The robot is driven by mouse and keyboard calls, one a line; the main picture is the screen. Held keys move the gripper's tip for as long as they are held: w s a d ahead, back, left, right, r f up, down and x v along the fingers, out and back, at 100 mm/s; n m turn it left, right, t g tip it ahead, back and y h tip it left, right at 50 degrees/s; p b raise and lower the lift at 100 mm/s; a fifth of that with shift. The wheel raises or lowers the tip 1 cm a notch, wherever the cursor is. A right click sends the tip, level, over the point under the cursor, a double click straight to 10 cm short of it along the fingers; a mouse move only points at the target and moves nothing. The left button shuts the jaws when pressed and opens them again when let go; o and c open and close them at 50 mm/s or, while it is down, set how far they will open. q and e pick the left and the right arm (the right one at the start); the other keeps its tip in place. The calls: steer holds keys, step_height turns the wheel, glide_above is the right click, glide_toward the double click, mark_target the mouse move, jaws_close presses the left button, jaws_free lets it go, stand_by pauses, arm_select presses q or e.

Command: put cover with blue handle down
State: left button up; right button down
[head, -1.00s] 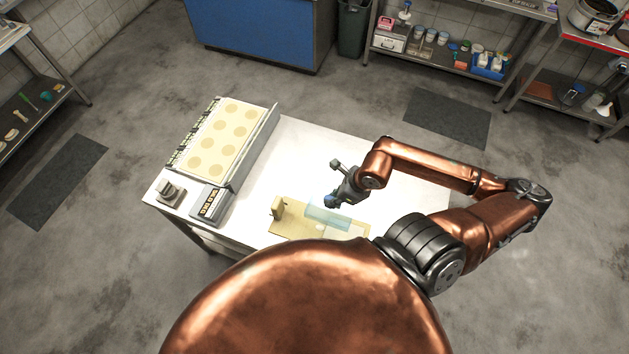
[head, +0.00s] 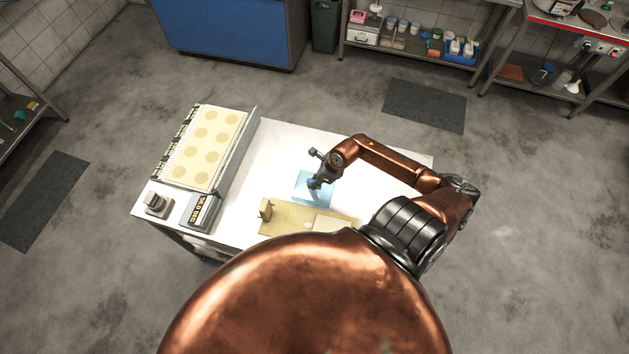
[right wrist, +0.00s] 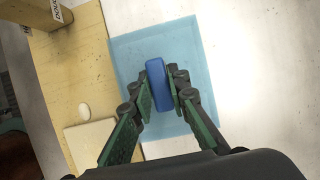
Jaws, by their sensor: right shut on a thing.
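The cover is a clear light-blue square sheet (head: 301,190) with a blue handle (right wrist: 157,84) standing up from its middle. My right gripper (head: 315,184) is shut on that handle; the right wrist view shows its fingers on both sides of it. The cover (right wrist: 130,62) looks flat over the white table, just beyond the wooden board. I cannot tell whether it touches the table. My left gripper is not in view.
The wooden board (head: 285,215) lies at the near edge of the white table (head: 272,150), with an upright block on it. A tray with pale round spots (head: 207,147) and a small device (head: 201,211) stand at left. The table's far middle is clear.

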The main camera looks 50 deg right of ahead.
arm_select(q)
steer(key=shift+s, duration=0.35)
arm_select(e)
steer(key=shift+f, duration=0.2)
steer(key=c, duration=1.8)
jaws_free()
steer(key=shift+c, duration=0.2)
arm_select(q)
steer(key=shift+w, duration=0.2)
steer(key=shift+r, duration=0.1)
arm_select(e)
steer(key=shift+d+r, duration=0.1)
steer(key=shift+r, duration=0.1)
arm_select(q)
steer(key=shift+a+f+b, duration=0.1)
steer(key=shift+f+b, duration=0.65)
steer(key=shift+b, duration=0.05)
arm_select(e)
steer(key=v, duration=1.1)
steer(key=shift+s+r, duration=0.25)
steer(key=shift+r, duration=0.05)
